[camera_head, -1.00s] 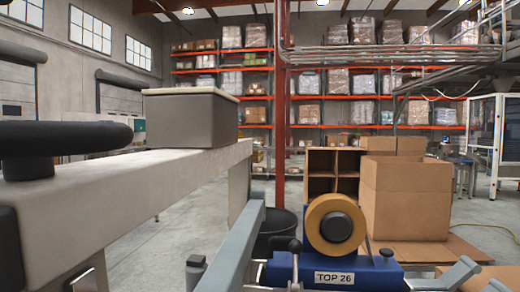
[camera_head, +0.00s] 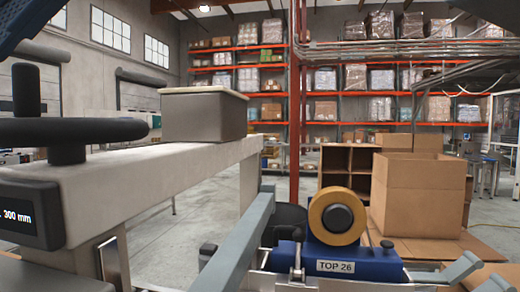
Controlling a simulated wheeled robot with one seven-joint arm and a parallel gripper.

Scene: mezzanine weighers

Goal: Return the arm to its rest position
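My gripper is not in view, and its opening and contents are hidden. A dark blue, ribbed shape (camera_head: 25,18) cuts into the top left corner; I cannot tell whether it is part of my arm. No other part that is surely my arm shows.
A pale machine beam (camera_head: 135,185) with a grey box (camera_head: 203,113), black handle (camera_head: 70,130) and "300 mm" display (camera_head: 15,216) fills the left. A tape head (camera_head: 337,217) labelled "TOP 26" stands at lower centre. An open carton (camera_head: 418,195) is behind it. Concrete floor shows between.

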